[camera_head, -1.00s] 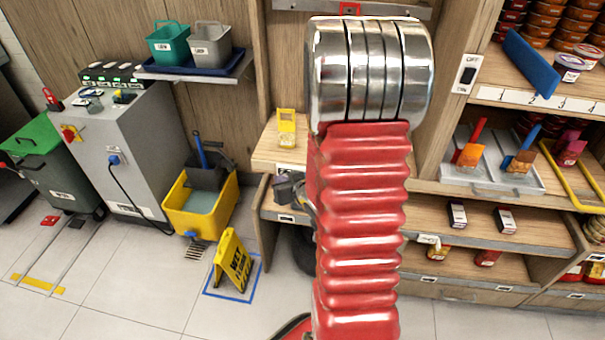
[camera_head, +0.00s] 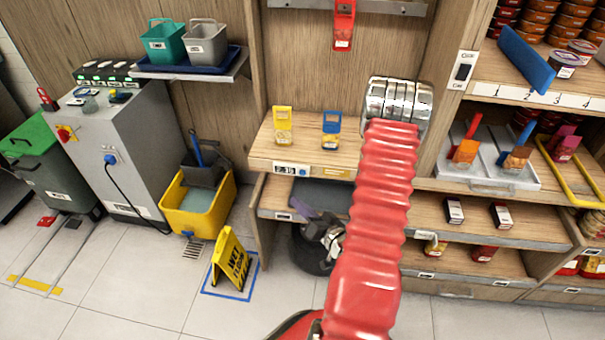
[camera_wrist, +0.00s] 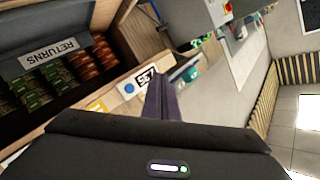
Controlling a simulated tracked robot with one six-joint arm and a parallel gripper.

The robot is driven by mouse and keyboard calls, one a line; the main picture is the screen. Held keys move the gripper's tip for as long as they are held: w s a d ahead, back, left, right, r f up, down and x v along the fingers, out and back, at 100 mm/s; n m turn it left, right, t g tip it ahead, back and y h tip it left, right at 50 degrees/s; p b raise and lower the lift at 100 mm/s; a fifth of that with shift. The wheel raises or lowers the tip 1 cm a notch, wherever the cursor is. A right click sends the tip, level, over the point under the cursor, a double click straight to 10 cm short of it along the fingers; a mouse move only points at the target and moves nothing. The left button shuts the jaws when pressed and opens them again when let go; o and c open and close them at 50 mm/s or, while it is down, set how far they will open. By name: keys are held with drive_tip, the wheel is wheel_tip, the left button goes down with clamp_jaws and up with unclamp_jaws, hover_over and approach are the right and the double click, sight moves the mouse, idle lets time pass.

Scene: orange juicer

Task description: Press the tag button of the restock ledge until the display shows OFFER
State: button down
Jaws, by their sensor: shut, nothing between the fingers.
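The restock ledge (camera_head: 300,146) is a wooden shelf left of centre in the head view. Its front edge bears a small display (camera_head: 286,168) with a number that looks like 2.35. The wrist view shows this display (camera_wrist: 146,79) at a slant, with a round blue button (camera_wrist: 129,88) beside it. My gripper (camera_wrist: 164,76) is shut and empty, its dark fingers beside the display in the wrist view. I cannot tell whether they touch the ledge. In the head view, my dark gripper (camera_head: 310,196) is below the ledge front, partly hidden by the wrist.
A yellow-handled item (camera_head: 283,126) and a blue-handled item (camera_head: 331,130) stand on the ledge. A red one (camera_head: 343,25) hangs above. A wet-floor sign (camera_head: 230,262) and yellow mop bucket (camera_head: 200,208) are at left.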

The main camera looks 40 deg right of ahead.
drive_tip(key=shift+w+d, duration=0.1)
drive_tip(key=w+d, duration=0.5)
drive_tip(key=d, duration=0.1)
drive_tip(key=shift+d, duration=0.4)
idle(0.4)
drive_tip(key=shift+w, duration=0.15)
idle(1.8)
drive_tip(key=shift+w+d, duration=0.15)
drive_tip(key=shift+d, duration=0.2)
drive_tip(key=shift+w+d, duration=0.25)
drive_tip(key=shift+d, duration=0.1)
idle(1.1)
drive_tip(key=shift+a, duration=0.1)
drive_tip(key=shift+s+a, duration=0.5)
drive_tip(key=shift+a, duration=0.1)
drive_tip(key=shift+s+a, duration=0.8)
drive_tip(key=shift+a, duration=0.2)
drive_tip(key=shift+s+a, duration=0.75)
drive_tip(key=shift+a, duration=0.25)
